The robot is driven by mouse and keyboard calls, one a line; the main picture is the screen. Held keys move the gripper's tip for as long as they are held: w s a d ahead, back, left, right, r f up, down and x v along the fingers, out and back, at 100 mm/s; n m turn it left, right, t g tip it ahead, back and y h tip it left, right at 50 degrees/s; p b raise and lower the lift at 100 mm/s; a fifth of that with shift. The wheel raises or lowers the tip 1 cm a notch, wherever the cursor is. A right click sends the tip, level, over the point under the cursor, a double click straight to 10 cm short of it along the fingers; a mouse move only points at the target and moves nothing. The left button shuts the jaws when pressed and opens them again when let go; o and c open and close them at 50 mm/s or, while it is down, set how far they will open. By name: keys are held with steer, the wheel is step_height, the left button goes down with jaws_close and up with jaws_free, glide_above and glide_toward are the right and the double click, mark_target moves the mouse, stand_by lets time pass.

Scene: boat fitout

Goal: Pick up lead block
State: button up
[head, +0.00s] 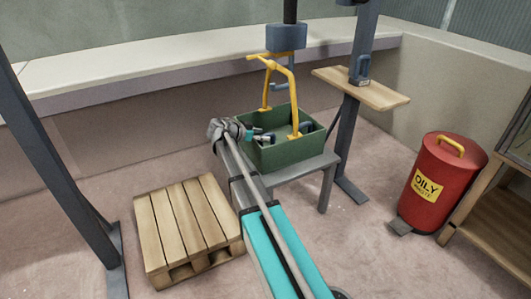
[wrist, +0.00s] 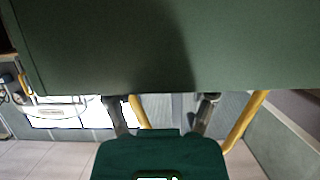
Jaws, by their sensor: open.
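My gripper (head: 262,137) is at the near left part of a green open box (head: 283,158) in the head view. In the wrist view my gripper's (wrist: 162,112) two grey fingers stand apart with nothing seen between them. A broad dark green surface (wrist: 90,50) fills the top of that view. I cannot pick out the lead block for certain. A small grey-blue object (head: 360,68) on a wooden shelf could be it, but its material cannot be told. Much of the box's inside is hidden by its walls and my arm.
A yellow frame (head: 292,90) rises from the box, beneath a blue-grey block (head: 286,37) on a dark pole. The box stands on a grey bench (head: 320,164). A wooden shelf (head: 385,96), a pallet (head: 180,225) and a red oily-waste bin (head: 437,180) are nearby.

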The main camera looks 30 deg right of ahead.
steer(key=shift+x, duration=0.85)
jaws_close()
